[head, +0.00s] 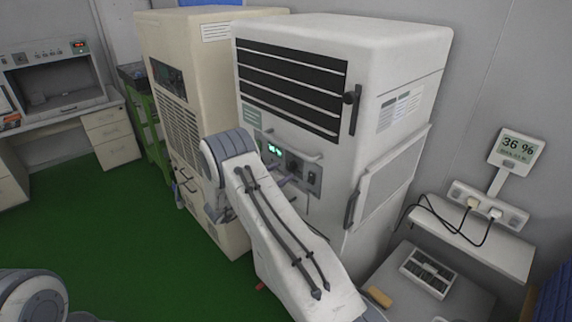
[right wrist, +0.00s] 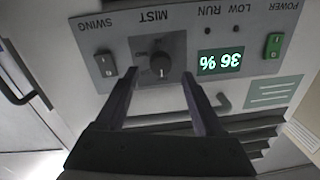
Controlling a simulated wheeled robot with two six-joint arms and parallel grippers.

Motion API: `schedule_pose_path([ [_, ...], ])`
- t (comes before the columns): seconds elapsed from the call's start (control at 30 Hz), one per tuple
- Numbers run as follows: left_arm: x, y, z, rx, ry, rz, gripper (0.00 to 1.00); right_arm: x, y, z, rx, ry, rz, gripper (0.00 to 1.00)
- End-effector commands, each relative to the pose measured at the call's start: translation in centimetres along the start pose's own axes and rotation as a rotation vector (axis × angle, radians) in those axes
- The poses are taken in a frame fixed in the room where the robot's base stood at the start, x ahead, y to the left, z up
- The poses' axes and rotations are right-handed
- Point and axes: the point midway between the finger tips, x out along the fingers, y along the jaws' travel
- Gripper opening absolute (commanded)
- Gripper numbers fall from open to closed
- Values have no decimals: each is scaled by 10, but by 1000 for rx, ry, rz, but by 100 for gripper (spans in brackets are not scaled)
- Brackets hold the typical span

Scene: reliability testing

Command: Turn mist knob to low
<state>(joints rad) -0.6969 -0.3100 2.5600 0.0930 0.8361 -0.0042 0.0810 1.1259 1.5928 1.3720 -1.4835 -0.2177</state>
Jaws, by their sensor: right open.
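The mist knob (right wrist: 153,65) is a dark round knob under the "MIST" label on the grey control panel (right wrist: 110,45), which appears upside down in the right wrist view. A pale mark shows on the knob; which setting it points to is not legible. My right gripper (right wrist: 159,76) is open, its fingertips on either side of the knob in the picture. I cannot tell whether they touch it. In the head view the right gripper (head: 294,177) is at the white cabinet's panel, partly hidden by my arm. My left gripper is out of view.
A lit display (right wrist: 220,62) reads 36 %, with a green power switch (right wrist: 273,46) beside it. The white cabinet (head: 390,75) stands beside a cream cabinet (head: 165,35). A bench with a wall meter (head: 516,147) is at right. The green floor at left is clear.

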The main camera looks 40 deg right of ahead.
Motion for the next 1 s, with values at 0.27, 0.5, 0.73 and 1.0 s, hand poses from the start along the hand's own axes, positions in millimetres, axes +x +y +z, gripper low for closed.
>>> schedule_pose_path([
  [0.27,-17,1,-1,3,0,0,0,31,0,-1,-1,-1,-1,70],
  [0.5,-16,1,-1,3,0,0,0,34,0,1,-1,-1,-2,70],
  [0.73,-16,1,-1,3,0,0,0,34,0,1,-1,-2,-2,13],
  [1.0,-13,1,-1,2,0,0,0,34,0,2,10,-1,-2,0],
])
